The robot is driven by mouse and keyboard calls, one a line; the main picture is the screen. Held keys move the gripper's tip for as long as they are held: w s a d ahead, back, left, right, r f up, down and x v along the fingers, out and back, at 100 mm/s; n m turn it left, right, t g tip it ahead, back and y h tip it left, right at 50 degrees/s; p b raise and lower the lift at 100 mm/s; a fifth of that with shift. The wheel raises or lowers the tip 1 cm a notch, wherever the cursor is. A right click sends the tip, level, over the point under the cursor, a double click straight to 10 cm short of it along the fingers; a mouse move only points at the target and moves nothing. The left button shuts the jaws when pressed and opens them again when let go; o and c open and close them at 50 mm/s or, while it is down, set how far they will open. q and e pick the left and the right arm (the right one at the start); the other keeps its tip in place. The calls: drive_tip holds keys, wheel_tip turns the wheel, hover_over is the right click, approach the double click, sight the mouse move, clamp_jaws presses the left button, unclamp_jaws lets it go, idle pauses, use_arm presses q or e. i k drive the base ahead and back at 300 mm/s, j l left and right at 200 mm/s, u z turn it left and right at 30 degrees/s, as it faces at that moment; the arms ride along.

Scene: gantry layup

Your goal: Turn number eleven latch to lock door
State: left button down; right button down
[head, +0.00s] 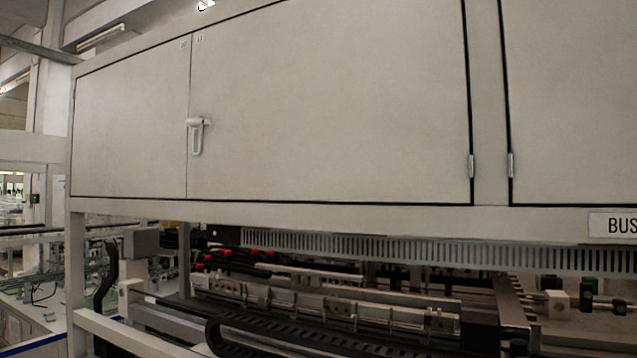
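A pale grey cabinet door (330,110) spans the upper middle of the head view and looks flush with its frame. A small light-coloured latch (196,137) sits near the door's left edge, beside the vertical seam. Its handle hangs down below a short crosspiece at its top. Small labels (200,38) flank the seam above the latch; their numbers are too small to read surely. Neither of my grippers is in view.
A second door (130,118) lies left of the seam and another (570,95) at the far right. Below the cabinet are a slotted duct (420,250), rails and machinery. The space before the doors looks clear.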

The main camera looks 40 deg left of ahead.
sight(192, 122)
drive_tip(key=u, duration=2)
drive_tip(key=i+l, duration=0.2)
drive_tip(key=l, duration=0.2)
drive_tip(key=i+l, duration=0.15)
drive_tip(key=l, duration=0.25)
